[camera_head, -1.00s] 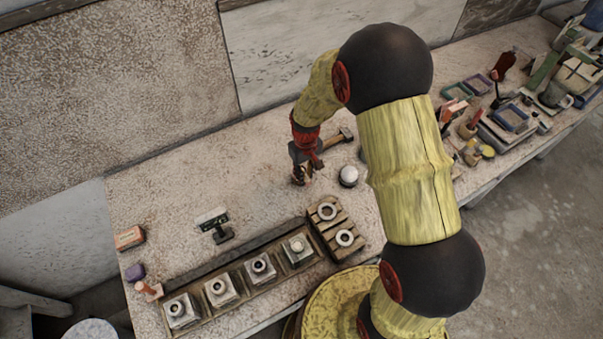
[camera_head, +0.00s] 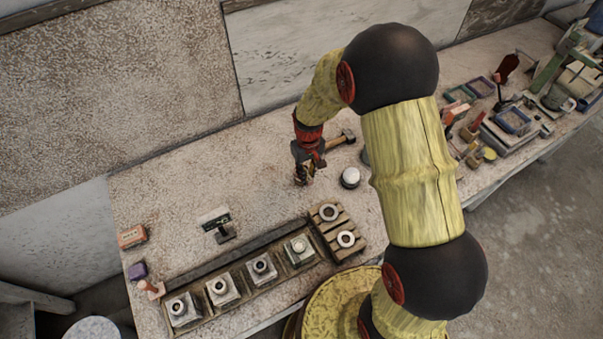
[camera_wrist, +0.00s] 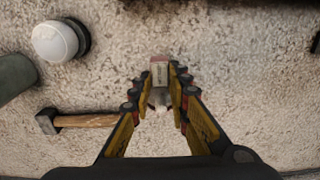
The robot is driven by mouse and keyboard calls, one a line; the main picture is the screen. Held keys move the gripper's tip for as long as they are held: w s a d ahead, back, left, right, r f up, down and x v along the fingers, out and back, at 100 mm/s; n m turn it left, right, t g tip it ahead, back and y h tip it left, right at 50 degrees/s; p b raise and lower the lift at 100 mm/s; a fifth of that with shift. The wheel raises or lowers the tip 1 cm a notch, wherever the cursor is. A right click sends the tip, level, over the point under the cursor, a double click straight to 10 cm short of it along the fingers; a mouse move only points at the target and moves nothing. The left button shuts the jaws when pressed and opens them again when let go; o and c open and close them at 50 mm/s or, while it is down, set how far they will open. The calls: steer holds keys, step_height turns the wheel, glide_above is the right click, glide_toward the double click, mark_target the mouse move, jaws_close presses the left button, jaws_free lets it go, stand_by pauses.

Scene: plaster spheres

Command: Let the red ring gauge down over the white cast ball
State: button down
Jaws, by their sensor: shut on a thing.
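The white cast ball (camera_head: 350,176) sits on the bench just right of my gripper in the head view. In the wrist view the ball (camera_wrist: 56,40) is at the upper left, on a dark round base. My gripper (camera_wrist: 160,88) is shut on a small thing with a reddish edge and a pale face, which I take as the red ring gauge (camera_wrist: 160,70). Its ring opening cannot be made out. In the head view my gripper (camera_head: 304,172) is small and hides most of the gauge. The gauge is apart from the ball, off to its side.
A hammer (camera_head: 338,140) lies behind my gripper. A grey-green cylinder (camera_wrist: 14,78) stands near the ball. A wooden rack (camera_head: 345,221) with pale rings and a tray of several blocks (camera_head: 222,289) lie in front. A small black stand (camera_head: 222,228) is left; bench between is clear.

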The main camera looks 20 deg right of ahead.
step_height(320, 180, up, 10)
steer(key=p, duration=0.6)
stand_by(1.8)
